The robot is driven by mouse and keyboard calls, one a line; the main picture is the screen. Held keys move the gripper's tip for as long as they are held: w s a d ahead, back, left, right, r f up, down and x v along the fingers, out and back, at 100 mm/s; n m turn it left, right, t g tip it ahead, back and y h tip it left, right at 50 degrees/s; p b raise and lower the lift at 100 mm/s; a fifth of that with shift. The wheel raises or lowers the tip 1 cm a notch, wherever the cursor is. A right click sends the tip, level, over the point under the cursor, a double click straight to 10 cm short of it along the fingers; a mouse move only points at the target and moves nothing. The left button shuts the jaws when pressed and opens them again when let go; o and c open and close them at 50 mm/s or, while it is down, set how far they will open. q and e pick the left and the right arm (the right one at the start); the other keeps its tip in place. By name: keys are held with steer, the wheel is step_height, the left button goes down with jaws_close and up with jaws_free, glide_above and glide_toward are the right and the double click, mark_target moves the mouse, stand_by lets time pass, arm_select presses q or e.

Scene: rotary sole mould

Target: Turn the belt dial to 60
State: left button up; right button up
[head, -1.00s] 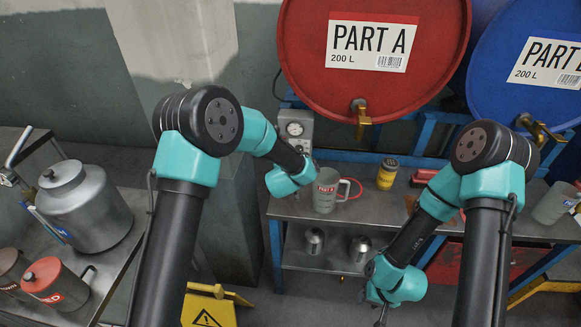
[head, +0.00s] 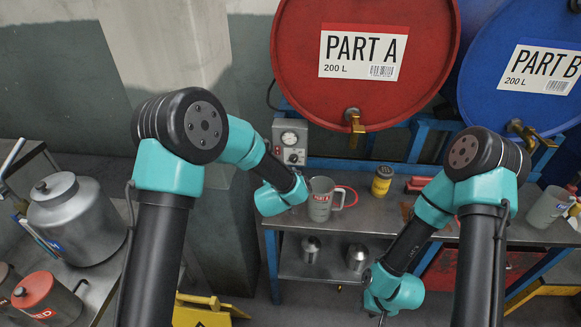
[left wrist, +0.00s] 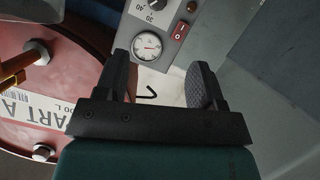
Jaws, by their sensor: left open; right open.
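A grey control box (head: 291,141) hangs on the wall left of the red drum, with a round gauge and a dark knob below it. In the left wrist view, a dial (left wrist: 155,6) with numbers such as 30 and 40 is cut off by the top edge, so its setting cannot be read. The gauge (left wrist: 147,47) and a red switch (left wrist: 180,30) are beside it. My left gripper (left wrist: 160,78) is open and empty, pointing toward the box, apart from the dial; its fingers are hardly visible in the head view. My right gripper (head: 382,312) is open, low in front of the bench.
A PART A jug (head: 320,203) stands on the bench (head: 345,220) just right of my left wrist. A yellow jar (head: 382,181) is farther right. The red drum (head: 365,90) with its brass tap hangs above. A metal pot (head: 72,220) stands at left.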

mark_target(294, 160)
arm_select(q)
steer(key=w+a+f+n+t+h, duration=0.2)
steer(key=f+n+t+h, duration=0.3)
steer(key=n, duration=1.4)
steer(key=shift+w+f+h, duration=0.6)
steer(key=shift+w+f, duration=0.05)
steer(key=shift+f, duration=0.3)
steer(key=shift+w+a, duration=0.1)
steer(key=x, duration=0.3)
steer(key=f+x, duration=0.1)
steer(key=x, duration=0.3)
steer(key=f+x, duration=0.1)
steer(key=x, duration=0.3)
steer(key=shift+w+f, duration=0.2)
steer(key=shift+w, duration=0.3)
steer(key=shift+w+d+r, duration=0.15)
steer(key=shift+w+d, duration=0.2)
steer(key=shift+w, duration=0.25)
